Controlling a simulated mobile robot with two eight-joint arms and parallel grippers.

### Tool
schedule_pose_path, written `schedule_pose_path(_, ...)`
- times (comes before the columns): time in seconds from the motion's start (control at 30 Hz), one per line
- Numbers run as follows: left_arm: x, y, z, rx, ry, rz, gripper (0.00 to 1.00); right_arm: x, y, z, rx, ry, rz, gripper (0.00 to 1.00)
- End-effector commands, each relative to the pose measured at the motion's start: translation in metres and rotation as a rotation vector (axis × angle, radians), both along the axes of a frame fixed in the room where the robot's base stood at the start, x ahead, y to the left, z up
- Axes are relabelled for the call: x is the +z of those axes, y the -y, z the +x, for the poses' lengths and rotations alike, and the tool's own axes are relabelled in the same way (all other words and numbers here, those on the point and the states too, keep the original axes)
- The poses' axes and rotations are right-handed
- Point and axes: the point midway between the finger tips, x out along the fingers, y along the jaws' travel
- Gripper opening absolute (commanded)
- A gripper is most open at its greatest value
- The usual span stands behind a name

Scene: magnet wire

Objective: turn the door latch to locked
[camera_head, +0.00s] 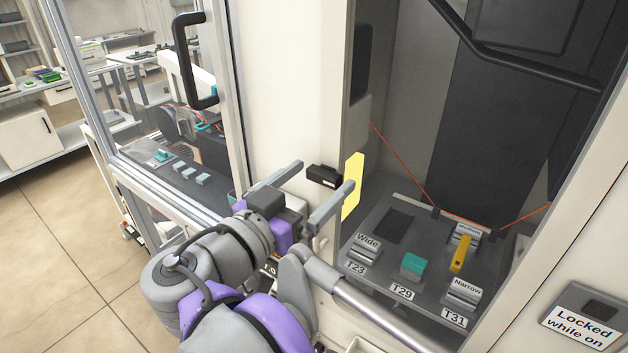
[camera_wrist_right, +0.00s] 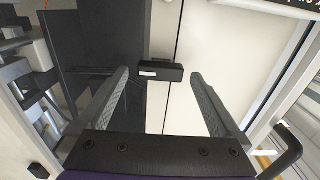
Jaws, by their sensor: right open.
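The door latch (camera_head: 323,175) is a small black block with a white label, on the pale frame between the two openings. It also shows in the right wrist view (camera_wrist_right: 160,72), lying crosswise over a dark seam. My right gripper (camera_head: 325,176) is open and empty, with one finger on each side of the latch in the picture. In the wrist view the right gripper's fingertips (camera_wrist_right: 160,75) flank the latch with gaps on both sides. I cannot tell whether they reach around it or stop short. My left gripper is not in view.
A glass door with a black handle (camera_head: 190,62) stands at the left. A yellow plate (camera_head: 353,188) is right behind one finger. The right opening holds a dark panel with labelled blocks, a teal block (camera_head: 413,264) and orange wire (camera_head: 404,165). A "Locked while on" sign (camera_head: 580,328) is lower right.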

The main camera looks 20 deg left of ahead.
Motion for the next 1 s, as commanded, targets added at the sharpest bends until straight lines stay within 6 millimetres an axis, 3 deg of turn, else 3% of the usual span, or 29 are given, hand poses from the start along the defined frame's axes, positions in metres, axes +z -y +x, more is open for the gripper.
schedule_pose_path(0.07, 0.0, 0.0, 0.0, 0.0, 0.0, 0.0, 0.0, 0.0, 0.0, 0.0, 0.0, 0.0, 0.0, 1.0)
schedule_pose_path(0.5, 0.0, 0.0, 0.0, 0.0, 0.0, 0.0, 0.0, 0.0, 0.0, 0.0, 0.0, 0.0, 0.0, 0.23)
schedule_pose_path(0.57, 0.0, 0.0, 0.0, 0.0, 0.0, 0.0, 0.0, 0.0, 0.0, 0.0, 0.0, 0.0, 0.0, 0.14)
schedule_pose_path(1.0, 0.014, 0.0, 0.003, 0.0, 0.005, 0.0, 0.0, 0.002, -0.001, 0.0, -0.001, -0.038, -0.105, 0.14)
